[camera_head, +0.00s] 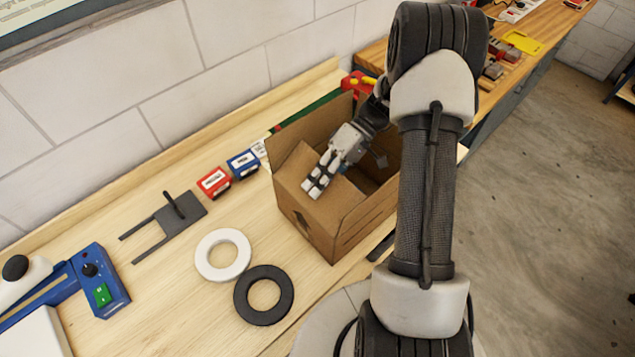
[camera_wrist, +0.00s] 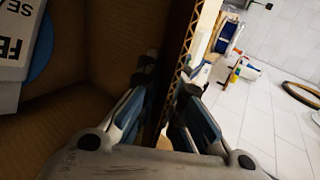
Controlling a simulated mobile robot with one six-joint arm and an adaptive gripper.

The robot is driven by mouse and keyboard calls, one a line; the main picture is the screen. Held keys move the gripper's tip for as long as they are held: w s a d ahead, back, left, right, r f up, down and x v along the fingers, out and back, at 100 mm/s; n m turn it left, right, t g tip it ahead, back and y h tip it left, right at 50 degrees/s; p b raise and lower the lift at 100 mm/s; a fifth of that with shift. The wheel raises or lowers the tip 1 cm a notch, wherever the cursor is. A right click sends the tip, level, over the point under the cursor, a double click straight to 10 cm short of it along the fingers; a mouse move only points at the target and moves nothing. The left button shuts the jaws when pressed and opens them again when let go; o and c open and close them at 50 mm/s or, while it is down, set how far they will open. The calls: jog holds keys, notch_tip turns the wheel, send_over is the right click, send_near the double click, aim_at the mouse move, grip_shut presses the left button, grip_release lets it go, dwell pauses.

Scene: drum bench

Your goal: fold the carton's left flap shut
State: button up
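The brown carton (camera_head: 318,222) stands open on the bench, its mouth facing up. In the head view a tan flap (camera_head: 296,180) slopes at its left side, partly hidden by my gripper (camera_head: 314,186). My gripper reaches down over this side of the carton. In the wrist view my gripper (camera_wrist: 167,85) has its two fingertips close together, with a cardboard panel's corrugated edge (camera_wrist: 187,45) running between or just beyond them. A narrow gap shows between the tips; I cannot tell whether they press on the cardboard.
Left of the carton lie a white ring (camera_head: 208,268), a black ring (camera_head: 244,310), a red box (camera_head: 214,182), a blue box (camera_head: 243,163) and a grey forked plate (camera_head: 180,217). A wall runs behind the bench. A labelled item (camera_wrist: 15,45) shows in the wrist view.

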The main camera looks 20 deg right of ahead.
jog(key=o, duration=0.3)
jog(key=v, duration=1.2)
jog(key=shift+c, duration=0.3)
